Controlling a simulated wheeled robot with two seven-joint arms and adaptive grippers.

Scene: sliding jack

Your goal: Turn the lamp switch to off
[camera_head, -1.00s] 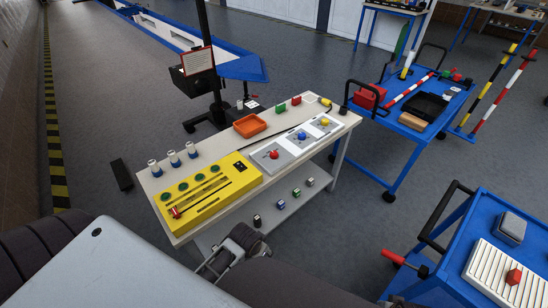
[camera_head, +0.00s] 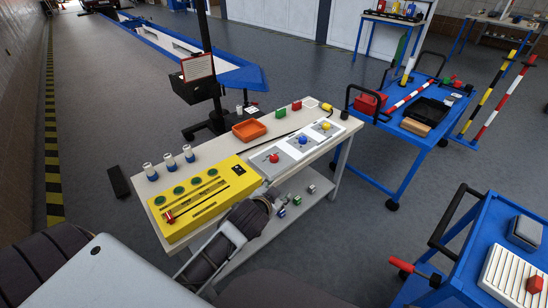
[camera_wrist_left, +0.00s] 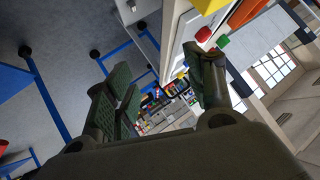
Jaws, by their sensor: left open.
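A row of three light panels lies on the right half of the table, with a red knob (camera_head: 273,158), a blue knob (camera_head: 302,138) and a yellow knob (camera_head: 326,126). I cannot tell which of them is the lamp switch or how it is set. A red knob (camera_wrist_left: 203,34) also shows near a fingertip in the left wrist view. My left gripper (camera_head: 270,193) is at the table's front edge, just in front of the red-knob panel. In the left wrist view my left gripper (camera_wrist_left: 165,88) is open, with nothing between its fingers. My right gripper is not in view.
A yellow box (camera_head: 203,198) with green discs and slots fills the table's left half. Small cubes (camera_head: 296,200) sit on the lower shelf. A blue cart (camera_head: 410,130) stands to the right.

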